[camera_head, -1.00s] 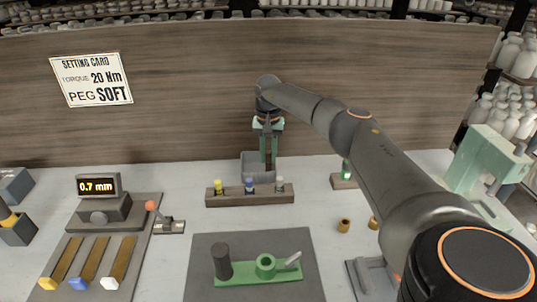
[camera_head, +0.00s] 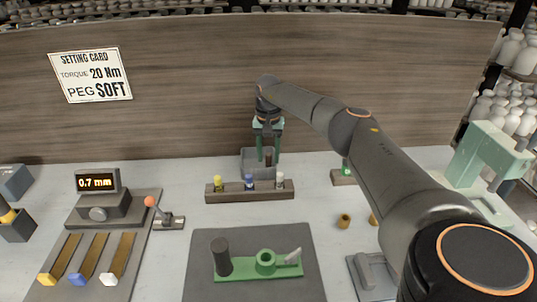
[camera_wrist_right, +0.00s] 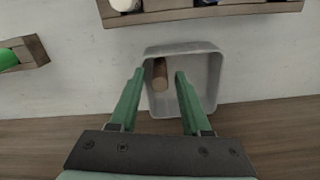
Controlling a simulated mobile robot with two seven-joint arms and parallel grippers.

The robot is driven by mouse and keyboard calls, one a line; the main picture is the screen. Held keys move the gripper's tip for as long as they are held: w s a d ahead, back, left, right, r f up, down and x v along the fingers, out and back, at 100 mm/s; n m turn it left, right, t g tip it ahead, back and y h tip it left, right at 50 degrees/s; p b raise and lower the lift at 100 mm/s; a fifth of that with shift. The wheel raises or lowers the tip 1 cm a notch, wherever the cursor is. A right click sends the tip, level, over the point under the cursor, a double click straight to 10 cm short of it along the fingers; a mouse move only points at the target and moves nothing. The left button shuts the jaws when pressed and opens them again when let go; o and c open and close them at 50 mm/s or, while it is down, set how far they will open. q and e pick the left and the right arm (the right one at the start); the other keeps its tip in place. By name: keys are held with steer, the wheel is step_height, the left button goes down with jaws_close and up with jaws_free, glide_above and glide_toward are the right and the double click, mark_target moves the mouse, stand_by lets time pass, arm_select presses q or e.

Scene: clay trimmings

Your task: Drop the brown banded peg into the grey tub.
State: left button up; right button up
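The brown peg (camera_head: 268,157) shows between and below the fingertips of my right gripper (camera_head: 267,150) in the head view. The grey tub (camera_head: 246,162) stands behind the wooden rack, partly hidden by it. In the wrist view the peg (camera_wrist_right: 160,74) is within the tub's outline (camera_wrist_right: 216,75), near its left wall and slightly tilted. The right gripper (camera_wrist_right: 160,72) is open, its green fingers spread over the tub with a gap around the peg. Whether the peg touches the tub floor is hard to tell. My left gripper is not in view.
A wooden rack (camera_head: 235,194) with yellow, blue and white-topped pegs stands in front of the tub. A dark mat (camera_head: 205,285) with a green fixture (camera_head: 265,268) lies nearer. A wooden panel (camera_head: 190,110) rises behind. A pale green press (camera_head: 485,155) stands right.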

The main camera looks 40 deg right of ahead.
steer(key=shift+o, duration=0.2)
step_height(320, 180, up, 13)
steer(key=shift+r+p, duration=0.15)
steer(key=shift+p, duration=0.15)
stand_by(0.8)
